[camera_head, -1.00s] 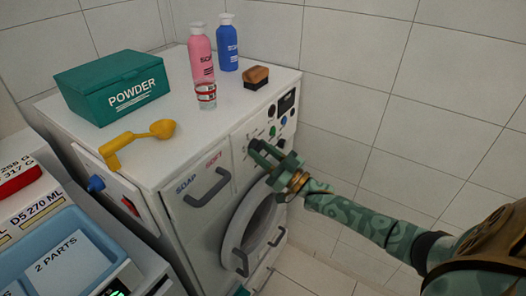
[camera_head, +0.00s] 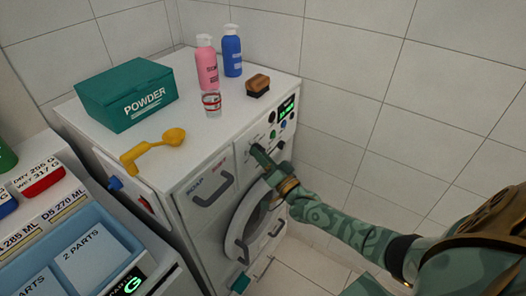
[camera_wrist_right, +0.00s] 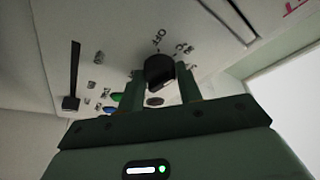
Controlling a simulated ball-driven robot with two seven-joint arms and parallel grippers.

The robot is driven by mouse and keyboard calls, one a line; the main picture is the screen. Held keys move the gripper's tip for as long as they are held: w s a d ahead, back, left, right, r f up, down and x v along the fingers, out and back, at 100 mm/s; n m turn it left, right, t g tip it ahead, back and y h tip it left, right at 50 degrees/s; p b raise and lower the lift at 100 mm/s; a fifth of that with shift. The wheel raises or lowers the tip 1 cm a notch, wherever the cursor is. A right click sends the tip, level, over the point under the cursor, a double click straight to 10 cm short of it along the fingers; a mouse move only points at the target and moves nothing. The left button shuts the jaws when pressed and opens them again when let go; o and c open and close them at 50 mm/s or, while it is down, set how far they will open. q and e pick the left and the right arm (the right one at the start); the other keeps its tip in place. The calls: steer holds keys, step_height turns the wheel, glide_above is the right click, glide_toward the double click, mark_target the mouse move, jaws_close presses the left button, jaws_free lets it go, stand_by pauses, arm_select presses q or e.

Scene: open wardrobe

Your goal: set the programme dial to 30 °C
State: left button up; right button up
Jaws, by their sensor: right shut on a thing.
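The white washing machine (camera_head: 215,150) fills the middle of the head view. Its control panel carries the dark round programme dial (camera_wrist_right: 158,69), which shows in the wrist view. My right gripper (camera_head: 258,152) is shut on this dial, with one finger on each side of it; the fingers also show in the wrist view (camera_wrist_right: 162,80). Small markings, one like OFF, stand around the dial; I cannot tell which one it points to. In the head view the gripper hides the dial. My left gripper is not in view.
A green powder box (camera_head: 125,95), yellow scoop (camera_head: 155,148), pink bottle (camera_head: 207,68), blue bottle (camera_head: 232,55), small glass (camera_head: 212,104) and brush (camera_head: 258,86) stand on top. The lit display (camera_head: 287,106) is at the panel's right. A blue tray (camera_head: 35,262) is at lower left.

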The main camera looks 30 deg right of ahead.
steer(key=shift+r+m+p, duration=0.1)
steer(key=shift+m+p, duration=0.3)
steer(key=shift+m, duration=0.2)
steer(key=o, duration=1)
steer(key=v, duration=1.6)
steer(key=shift+s+p, duration=0.25)
steer(key=shift+p, duration=0.1)
steer(key=shift+a, duration=0.1)
